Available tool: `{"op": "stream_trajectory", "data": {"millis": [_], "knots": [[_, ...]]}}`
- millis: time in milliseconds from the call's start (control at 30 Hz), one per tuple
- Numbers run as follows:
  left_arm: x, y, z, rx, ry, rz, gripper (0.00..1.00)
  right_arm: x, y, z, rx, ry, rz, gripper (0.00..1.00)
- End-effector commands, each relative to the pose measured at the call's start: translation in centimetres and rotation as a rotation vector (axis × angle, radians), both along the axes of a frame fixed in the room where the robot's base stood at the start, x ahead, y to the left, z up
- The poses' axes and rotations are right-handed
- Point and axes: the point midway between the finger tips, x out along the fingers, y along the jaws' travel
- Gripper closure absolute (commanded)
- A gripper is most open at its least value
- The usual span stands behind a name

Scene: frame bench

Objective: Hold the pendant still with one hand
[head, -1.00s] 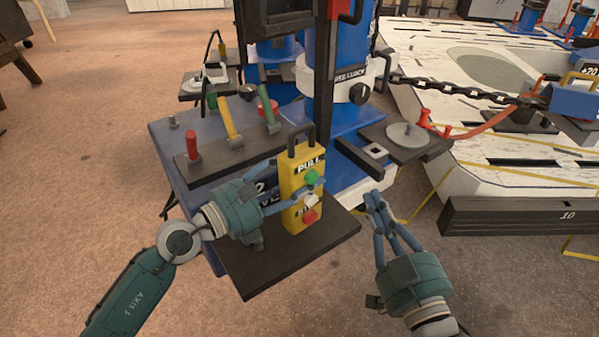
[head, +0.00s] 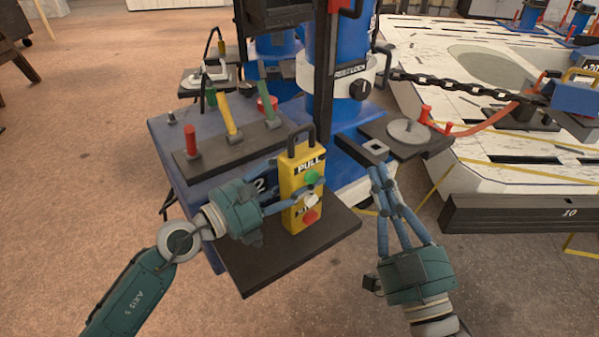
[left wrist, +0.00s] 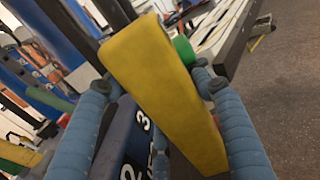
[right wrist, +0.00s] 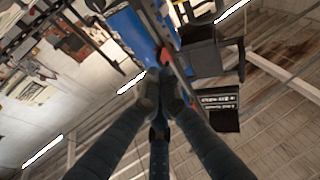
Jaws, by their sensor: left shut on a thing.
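The yellow pendant (head: 289,187) stands upright on a dark shelf, with a black loop handle on top, a PULL label, a green button (head: 311,178) and a red button (head: 309,215). My left gripper (head: 317,194) is shut on its sides at mid height. In the left wrist view the pendant's plain yellow back (left wrist: 160,90) lies between the blue fingers, with the green button at its edge. My right gripper (head: 378,167) has its fingertips together, to the right of the pendant and apart from it. In the right wrist view its fingertips (right wrist: 160,88) meet with nothing visible between them.
The dark shelf (head: 270,270) carries the pendant. A panel with red, yellow and green levers (head: 229,116) is behind left. A blue column with a white collar (head: 345,82) rises behind. A chain (head: 455,87) runs right to a white platform. A dark socketed block (head: 373,149) is near my right fingertips.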

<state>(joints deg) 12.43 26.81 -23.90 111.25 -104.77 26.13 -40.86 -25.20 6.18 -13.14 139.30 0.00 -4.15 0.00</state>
Motion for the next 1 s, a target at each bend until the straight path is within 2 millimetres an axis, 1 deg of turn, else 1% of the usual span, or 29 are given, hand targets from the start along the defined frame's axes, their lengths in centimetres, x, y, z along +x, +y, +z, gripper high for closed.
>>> {"op": "stream_trajectory", "data": {"millis": [1000], "knots": [[0.0, 0.0, -1.2, -0.002, -0.003, 0.001, 0.91, -2.7, 0.0, 5.3, 0.073, -0.256, 0.014, 1.0]]}}
